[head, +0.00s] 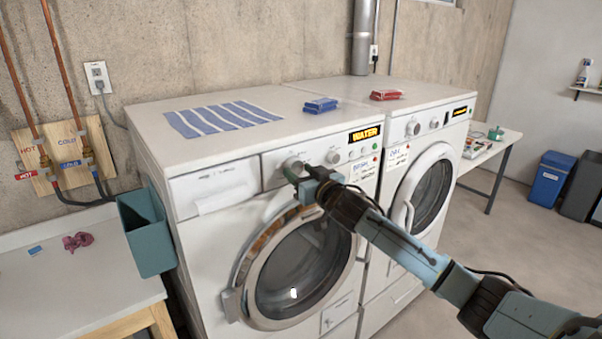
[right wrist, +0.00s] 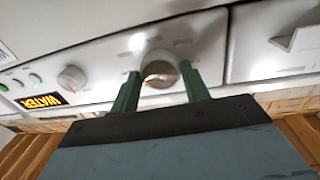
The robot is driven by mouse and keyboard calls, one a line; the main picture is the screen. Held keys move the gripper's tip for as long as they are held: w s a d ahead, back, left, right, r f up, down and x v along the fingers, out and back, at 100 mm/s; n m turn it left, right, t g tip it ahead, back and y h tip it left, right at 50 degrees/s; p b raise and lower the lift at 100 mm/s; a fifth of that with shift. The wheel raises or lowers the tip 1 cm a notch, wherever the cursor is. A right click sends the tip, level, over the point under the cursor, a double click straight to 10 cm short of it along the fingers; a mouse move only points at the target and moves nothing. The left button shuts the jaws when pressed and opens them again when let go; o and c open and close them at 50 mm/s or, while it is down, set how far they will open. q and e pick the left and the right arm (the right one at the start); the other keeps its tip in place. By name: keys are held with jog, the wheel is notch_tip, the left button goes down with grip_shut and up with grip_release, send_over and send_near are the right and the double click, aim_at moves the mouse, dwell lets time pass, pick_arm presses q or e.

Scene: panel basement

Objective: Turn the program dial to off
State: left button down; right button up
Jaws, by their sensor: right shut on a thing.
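The program dial (head: 292,166) is a round silver knob on the left part of the front washer's control panel. In the right wrist view the dial (right wrist: 160,72) sits between the two green fingers of my right gripper (right wrist: 161,88). My right gripper (head: 298,176) reaches the panel from the right and is shut on the dial in the head view. The dial's markings are too small and blurred to read. My left gripper is not in view.
A second knob (head: 333,157) and a lit WATER display (head: 364,134) are right of the dial. The detergent drawer (head: 215,187) is left of it, the round door (head: 300,265) below. A teal bin (head: 147,232) hangs at the washer's left side.

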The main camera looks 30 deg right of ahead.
jog(key=n, duration=0.4)
jog(key=shift+d+n, duration=0.1)
jog(key=shift+n, duration=0.2)
jog(key=n, duration=0.4)
jog(key=shift+t+y+p, duration=0.3)
jog(key=n, duration=0.4)
jog(key=shift+d+n, duration=0.1)
jog(key=shift+n, duration=0.2)
jog(key=shift+n+y, duration=0.4)
jog(key=shift+n, duration=1.3)
jog(key=o, duration=1)
